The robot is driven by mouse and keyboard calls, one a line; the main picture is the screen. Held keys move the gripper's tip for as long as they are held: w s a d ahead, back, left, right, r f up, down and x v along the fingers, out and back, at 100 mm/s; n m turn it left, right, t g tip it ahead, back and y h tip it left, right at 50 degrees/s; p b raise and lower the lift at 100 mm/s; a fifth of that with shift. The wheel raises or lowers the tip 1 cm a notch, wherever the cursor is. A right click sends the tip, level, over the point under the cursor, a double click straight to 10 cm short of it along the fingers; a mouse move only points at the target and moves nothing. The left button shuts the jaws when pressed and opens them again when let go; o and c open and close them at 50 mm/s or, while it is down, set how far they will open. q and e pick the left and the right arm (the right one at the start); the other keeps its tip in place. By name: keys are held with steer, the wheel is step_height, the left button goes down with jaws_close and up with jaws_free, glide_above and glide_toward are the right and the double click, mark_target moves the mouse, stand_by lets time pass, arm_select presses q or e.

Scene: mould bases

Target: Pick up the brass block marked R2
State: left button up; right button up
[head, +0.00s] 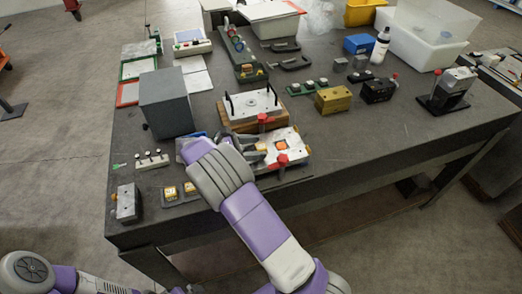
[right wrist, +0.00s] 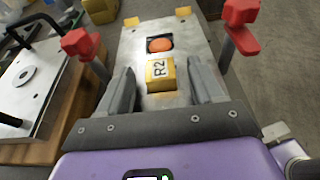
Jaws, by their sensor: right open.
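The brass block marked R2 (right wrist: 160,74) sits on a light metal mould plate (right wrist: 132,92), just in front of an orange round part (right wrist: 160,44) set in a dark recess. My right gripper (right wrist: 162,82) is open, with one finger on each side of the block and a visible gap at both sides. In the head view the right gripper (head: 259,152) is over the left part of the same mould base (head: 292,137), and the block is mostly hidden there. My left gripper is out of view.
Red-capped clamps (right wrist: 80,42) (right wrist: 241,12) stand on both sides of the plate. Another mould base with black handles (head: 250,104) is just behind. A grey box (head: 165,102) stands to the left, and a brass block (head: 333,99) to the right. The table's front right is clear.

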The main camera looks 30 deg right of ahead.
steer(key=shift+c, duration=0.5)
jaws_close()
